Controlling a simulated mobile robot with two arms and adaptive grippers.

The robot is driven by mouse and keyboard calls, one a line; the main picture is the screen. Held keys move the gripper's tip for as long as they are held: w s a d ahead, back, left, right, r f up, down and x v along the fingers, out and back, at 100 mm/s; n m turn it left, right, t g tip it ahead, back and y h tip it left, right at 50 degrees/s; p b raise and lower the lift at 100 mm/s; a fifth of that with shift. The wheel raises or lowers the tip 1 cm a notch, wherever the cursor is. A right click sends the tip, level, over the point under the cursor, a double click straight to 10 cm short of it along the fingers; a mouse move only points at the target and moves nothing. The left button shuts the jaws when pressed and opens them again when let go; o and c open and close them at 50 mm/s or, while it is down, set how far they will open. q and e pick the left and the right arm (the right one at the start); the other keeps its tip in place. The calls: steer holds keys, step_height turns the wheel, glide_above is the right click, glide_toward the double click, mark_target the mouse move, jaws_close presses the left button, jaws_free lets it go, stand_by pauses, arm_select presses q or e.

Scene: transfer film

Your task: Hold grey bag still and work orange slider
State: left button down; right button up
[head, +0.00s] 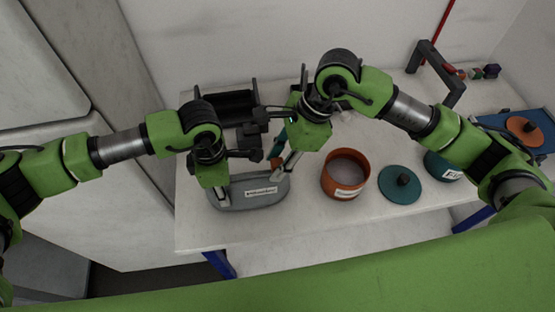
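The grey bag (250,194) lies on the white table below my two grippers, with a white label on its front. A small orange piece, which looks like the slider (276,162), shows above the bag's back edge, close to a pale finger of my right gripper. My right gripper (268,150) looks open, with its fingers spread around the orange side; I cannot tell whether it touches. My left gripper (238,177) also looks open, with one pale finger down at the bag's left end; contact is unclear. The arms hide part of the bag's top.
An orange open pot (345,172) stands right of the bag. A teal lid (400,184) and a teal pot (443,166) are farther right. A dark rack (222,106) is behind, and a blue tray (545,122) with an orange lid (524,129) is at far right.

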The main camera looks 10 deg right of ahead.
mark_target(257, 174)
jaws_close()
steer(key=shift+a, duration=1.8)
steer(key=shift+o, duration=2.3)
jaws_free()
steer(key=shift+d, duration=0.1)
steer(key=v, duration=1.2)
